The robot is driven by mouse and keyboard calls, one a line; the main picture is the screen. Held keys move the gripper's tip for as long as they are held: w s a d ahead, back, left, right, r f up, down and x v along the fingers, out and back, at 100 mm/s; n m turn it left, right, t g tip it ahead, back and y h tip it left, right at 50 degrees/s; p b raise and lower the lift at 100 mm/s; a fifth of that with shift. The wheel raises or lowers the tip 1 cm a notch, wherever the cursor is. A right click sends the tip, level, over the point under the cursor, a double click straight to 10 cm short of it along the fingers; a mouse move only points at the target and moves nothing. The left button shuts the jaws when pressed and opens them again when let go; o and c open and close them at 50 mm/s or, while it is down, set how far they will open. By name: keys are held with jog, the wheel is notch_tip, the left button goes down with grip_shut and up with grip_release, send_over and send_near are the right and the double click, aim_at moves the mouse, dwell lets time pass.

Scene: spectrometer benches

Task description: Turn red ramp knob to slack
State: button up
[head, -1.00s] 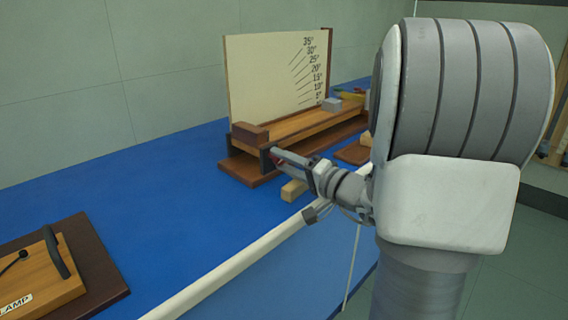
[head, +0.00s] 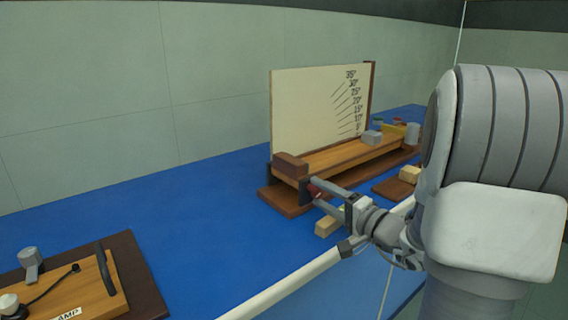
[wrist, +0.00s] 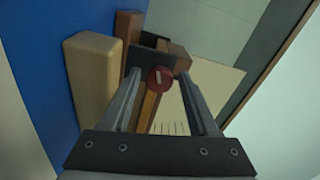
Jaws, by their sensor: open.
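The red ramp knob (wrist: 160,79) is a small round disc with a pale line, on the dark end plate of the wooden ramp. In the head view the red knob (head: 314,189) shows small at the ramp's near end. My gripper (wrist: 159,74) is open, its two fingers on either side of the knob in the wrist view, with gaps showing. In the head view my gripper (head: 315,193) is at the knob. I cannot tell whether a finger touches it. The wooden ramp (head: 345,158) stands before a cream angle board (head: 315,110). No slack mark is readable.
A pale wooden block (head: 327,227) lies on the blue bench (head: 200,210) below my gripper; it is close beside one finger in the wrist view (wrist: 92,80). A grey block (head: 372,138) sits on the ramp. A lamp board (head: 140,270) is at lower left.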

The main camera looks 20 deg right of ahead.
jog(key=m+p, duration=0.2)
jog(key=p, duration=0.1)
jog(key=m+p, duration=0.2)
jog(key=p, duration=0.1)
jog(key=m+p, duration=0.1)
jog(key=p, duration=0.3)
jog(key=shift+r+m, duration=0.25)
jog(key=shift+m, duration=0.15)
jog(key=m+p, duration=0.4)
jog(key=p, duration=0.3)
jog(key=shift+r+m, duration=0.15)
jog(key=shift+m, duration=0.15)
jog(key=m+p, duration=0.4)
jog(key=p, duration=0.1)
jog(key=m+p, duration=0.4)
jog(key=m, duration=0.1)
jog(key=shift+d+m, duration=0.1)
jog(key=shift+m, duration=0.3)
jog(key=b+v, duration=0.1)
jog(key=v, duration=1.6)
jog(key=s+a+r+n+g, duration=0.2)
jog(key=a+r+n+g, duration=0.6)
jog(key=a+n, duration=0.3)
jog(key=s+a+r+n+g+y, duration=0.1)
jog(key=s+a+r+n+g, duration=0.1)
jog(key=a+r+n+g, duration=0.6)
jog(key=shift+s+a+r+n+y, duration=0.25)
jog(key=shift+s+a+n+y, duration=0.1)
jog(key=shift+a+n, duration=1.65)
